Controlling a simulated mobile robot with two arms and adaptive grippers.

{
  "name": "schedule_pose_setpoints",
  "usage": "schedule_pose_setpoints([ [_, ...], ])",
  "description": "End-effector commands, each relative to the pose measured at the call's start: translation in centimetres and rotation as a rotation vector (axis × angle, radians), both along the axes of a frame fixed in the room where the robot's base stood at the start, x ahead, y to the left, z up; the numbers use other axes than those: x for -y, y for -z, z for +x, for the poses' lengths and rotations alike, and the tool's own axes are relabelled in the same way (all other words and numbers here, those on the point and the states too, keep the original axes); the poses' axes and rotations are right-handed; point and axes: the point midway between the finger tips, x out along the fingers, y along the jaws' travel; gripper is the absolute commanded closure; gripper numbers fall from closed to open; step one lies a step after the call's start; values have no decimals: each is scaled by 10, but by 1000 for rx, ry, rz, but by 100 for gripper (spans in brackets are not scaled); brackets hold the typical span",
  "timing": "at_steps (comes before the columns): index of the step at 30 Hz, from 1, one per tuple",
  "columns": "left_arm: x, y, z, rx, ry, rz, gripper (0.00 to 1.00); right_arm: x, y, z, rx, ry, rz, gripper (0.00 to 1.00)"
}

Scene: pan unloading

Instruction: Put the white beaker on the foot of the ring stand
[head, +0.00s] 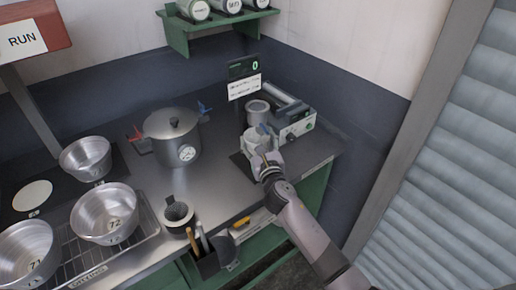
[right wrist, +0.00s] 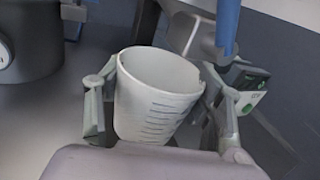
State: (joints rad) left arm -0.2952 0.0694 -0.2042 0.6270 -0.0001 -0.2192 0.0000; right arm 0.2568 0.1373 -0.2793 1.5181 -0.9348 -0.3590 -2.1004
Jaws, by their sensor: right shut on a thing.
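The white beaker (right wrist: 158,98) with dark graduation lines stands between the fingers of my right gripper (right wrist: 160,115) in the right wrist view. The gripper is shut on it, one finger on each side. In the head view my right gripper (head: 264,160) is over the right end of the steel counter, with the beaker (head: 252,139) partly hidden by it. A dark flat plate (head: 239,162) shows beside the gripper; I cannot tell if it is the ring stand's foot. I cannot clearly pick out the ring stand. My left gripper is not in view.
A grey metal cup (head: 258,112) and a green-and-grey device (head: 296,122) stand close behind the gripper. A lidded pot (head: 172,137) is to the left, and a dark mug (head: 179,215) nearer the front. Bare counter (head: 213,180) lies between pot and gripper.

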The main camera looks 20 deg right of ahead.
Motion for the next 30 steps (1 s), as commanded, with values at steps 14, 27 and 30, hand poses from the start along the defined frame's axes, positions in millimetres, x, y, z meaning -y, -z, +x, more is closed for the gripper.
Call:
schedule_pose_setpoints([
  [14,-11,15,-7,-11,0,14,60,0,35,0,-1,0,-1,66],
  [27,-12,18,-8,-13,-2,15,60,0,38,0,-3,1,-1,21],
  [30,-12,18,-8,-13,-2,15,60,0,38,0,-2,1,-1,18],
])
